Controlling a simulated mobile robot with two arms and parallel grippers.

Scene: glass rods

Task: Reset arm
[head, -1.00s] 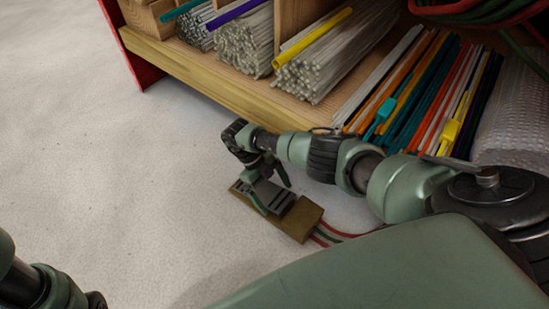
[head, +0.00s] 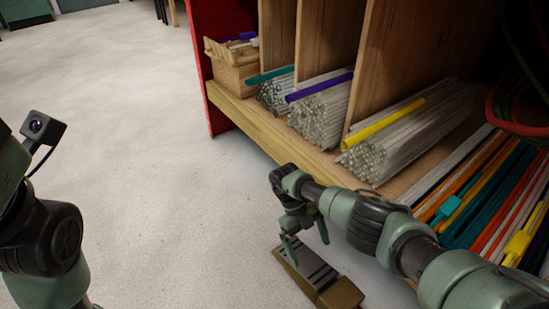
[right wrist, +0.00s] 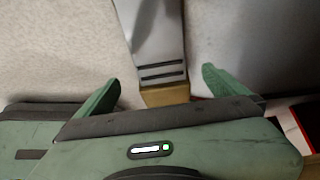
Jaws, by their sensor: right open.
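My right gripper (head: 305,232) points down just above a brown and grey foot pedal (head: 345,295) on the floor in the head view.
A wooden shelf (head: 245,120) with a red side panel (head: 212,50) stands at the right. It holds bundles of clear rods (head: 320,112) and coloured rods (head: 500,190). Red and green cables (head: 515,110) hang at the far right. The pale floor (head: 130,130) at left is clear.

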